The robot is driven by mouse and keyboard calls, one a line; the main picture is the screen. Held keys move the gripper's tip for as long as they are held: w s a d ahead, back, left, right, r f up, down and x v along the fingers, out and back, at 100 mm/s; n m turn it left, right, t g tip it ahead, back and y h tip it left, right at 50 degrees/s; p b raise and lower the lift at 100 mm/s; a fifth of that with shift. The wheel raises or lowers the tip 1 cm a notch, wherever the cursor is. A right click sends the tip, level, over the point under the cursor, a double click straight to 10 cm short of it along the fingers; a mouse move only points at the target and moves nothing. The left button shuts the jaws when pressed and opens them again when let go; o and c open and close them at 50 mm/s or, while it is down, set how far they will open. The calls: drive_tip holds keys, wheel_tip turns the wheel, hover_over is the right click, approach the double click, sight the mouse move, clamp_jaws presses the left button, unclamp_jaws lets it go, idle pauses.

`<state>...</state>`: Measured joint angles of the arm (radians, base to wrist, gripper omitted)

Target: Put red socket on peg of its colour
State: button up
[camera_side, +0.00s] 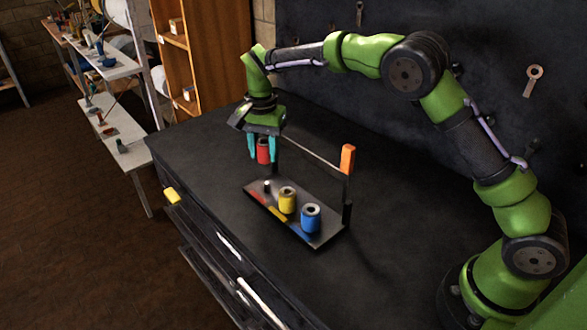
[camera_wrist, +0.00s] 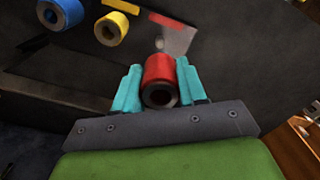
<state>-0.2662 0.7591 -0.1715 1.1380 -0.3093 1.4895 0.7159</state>
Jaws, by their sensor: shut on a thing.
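The red socket (camera_side: 263,151) is a short hollow cylinder between the teal fingers of my gripper (camera_side: 262,150). In the wrist view the red socket (camera_wrist: 160,78) sits between both fingers of my gripper (camera_wrist: 160,88), its hole facing the camera. My gripper is shut on it and holds it above the back left of the dark base plate (camera_side: 312,238). A bare pale-topped peg (camera_side: 267,186) stands at the plate's left end, beside a red patch (camera_side: 257,198). The peg's lower part is hard to make out.
A yellow socket (camera_side: 287,200) and a blue socket (camera_side: 310,218) stand on the plate beside yellow and blue patches. A thin rail with an orange-topped post (camera_side: 347,160) runs behind the plate. The black bench top (camera_side: 200,155) is clear to the left.

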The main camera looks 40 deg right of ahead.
sight(266, 183)
drive_tip(key=shift+f, duration=2.9)
drive_tip(key=shift+f, duration=2.15)
drive_tip(key=o, duration=1.2)
wheel_tip(266, 183, up, 17)
